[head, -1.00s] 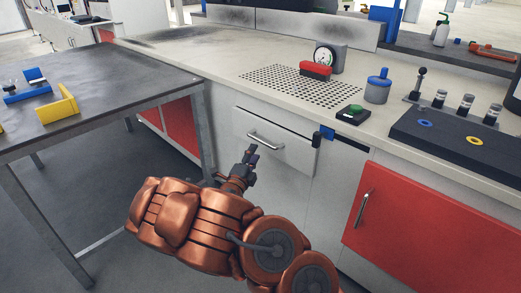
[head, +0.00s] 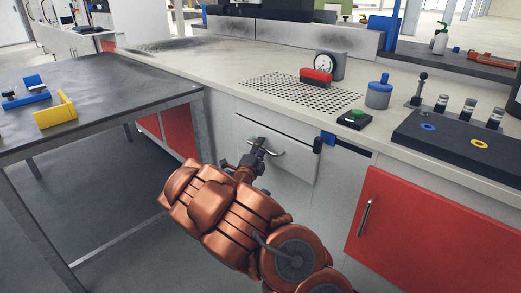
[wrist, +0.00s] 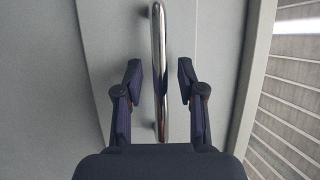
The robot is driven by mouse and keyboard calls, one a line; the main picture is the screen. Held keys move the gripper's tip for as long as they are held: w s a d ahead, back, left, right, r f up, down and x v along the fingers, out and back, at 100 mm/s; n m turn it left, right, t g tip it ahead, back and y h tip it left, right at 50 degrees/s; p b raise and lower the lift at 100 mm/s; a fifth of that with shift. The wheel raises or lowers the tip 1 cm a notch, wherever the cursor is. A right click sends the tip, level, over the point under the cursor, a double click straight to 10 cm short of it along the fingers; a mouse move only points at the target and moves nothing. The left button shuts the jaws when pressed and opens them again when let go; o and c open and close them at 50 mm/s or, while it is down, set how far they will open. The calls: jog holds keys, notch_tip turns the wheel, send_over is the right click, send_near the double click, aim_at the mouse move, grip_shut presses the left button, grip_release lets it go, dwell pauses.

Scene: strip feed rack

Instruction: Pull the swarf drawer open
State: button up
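The swarf drawer (head: 293,158) is a light grey front under the worktop, below the perforated plate. It looks shut or nearly so. Its chrome bar handle (head: 278,153) is partly hidden behind my gripper (head: 256,149) in the head view. In the wrist view the handle (wrist: 158,60) runs upright between the two dark fingers of my gripper (wrist: 160,85). The fingers are open, with a gap on each side of the bar; neither visibly touches it. The drawer front (wrist: 210,50) fills much of the wrist view.
A red cabinet door (head: 405,225) with its own handle is to the right. A dark table (head: 110,95) with a metal leg stands close on the left. The worktop (head: 235,75) overhangs the drawer and carries a gauge (head: 325,65) and a green button box (head: 354,118).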

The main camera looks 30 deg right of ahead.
grip_shut()
dwell(0.7)
